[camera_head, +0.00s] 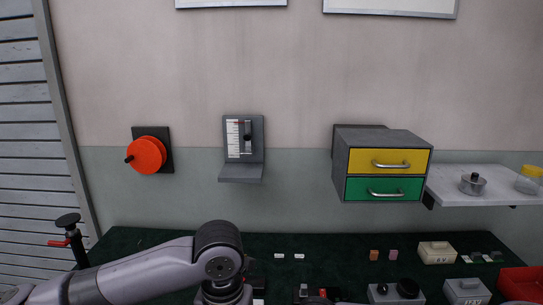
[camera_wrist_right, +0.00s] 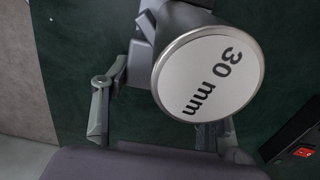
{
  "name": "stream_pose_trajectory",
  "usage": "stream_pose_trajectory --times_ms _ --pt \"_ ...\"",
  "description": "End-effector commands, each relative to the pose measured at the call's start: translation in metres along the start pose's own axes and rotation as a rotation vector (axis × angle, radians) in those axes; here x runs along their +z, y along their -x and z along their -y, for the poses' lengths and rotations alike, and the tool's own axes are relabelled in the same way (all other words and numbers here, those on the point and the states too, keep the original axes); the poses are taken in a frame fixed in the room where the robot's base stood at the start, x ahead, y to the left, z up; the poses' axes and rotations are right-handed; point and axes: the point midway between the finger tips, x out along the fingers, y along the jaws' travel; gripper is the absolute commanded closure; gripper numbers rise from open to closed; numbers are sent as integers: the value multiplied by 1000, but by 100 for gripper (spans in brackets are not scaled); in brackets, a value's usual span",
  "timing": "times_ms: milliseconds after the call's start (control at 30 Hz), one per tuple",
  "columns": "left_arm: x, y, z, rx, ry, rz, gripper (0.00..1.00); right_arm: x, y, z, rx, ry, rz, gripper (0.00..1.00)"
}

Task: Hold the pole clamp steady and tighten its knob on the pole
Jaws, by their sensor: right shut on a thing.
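In the head view a dark upright post (camera_head: 76,248) with a round dark cap and a red side handle (camera_head: 58,243) stands at the far left; it may be the pole and clamp, but I cannot tell for sure. In the right wrist view my right gripper (camera_wrist_right: 165,85) is shut on a grey cylinder (camera_wrist_right: 208,72), whose white end face reads "30 mm". This face hides much of the right-hand finger. My left arm crosses the lower left of the head view, but its gripper is out of the frame.
A green work surface (camera_head: 300,245) bears several small blocks, a box with a black knob (camera_head: 398,289) and a red bin (camera_head: 521,283). A yellow and green drawer unit (camera_head: 383,165), a shelf and an orange wheel (camera_head: 147,155) are on the wall.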

Motion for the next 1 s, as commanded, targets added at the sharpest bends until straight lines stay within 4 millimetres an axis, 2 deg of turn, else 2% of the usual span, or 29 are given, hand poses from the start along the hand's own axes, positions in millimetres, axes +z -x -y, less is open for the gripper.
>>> stream_pose_trajectory --times_ms 233,267,567,867,1000 --pt "0 0 0 0 0 0 52 0 0 0 1 0 0 78" --pt "0 0 0 0 0 0 52 0 0 0 1 0 0 45" --pt "0 0 0 0 0 0 52 0 0 0 0 0 0 25" --pt "0 0 0 0 0 0 52 0 0 0 0 0 0 24" --pt "0 0 0 0 0 0 52 0 8 1 -2 0 2 24"
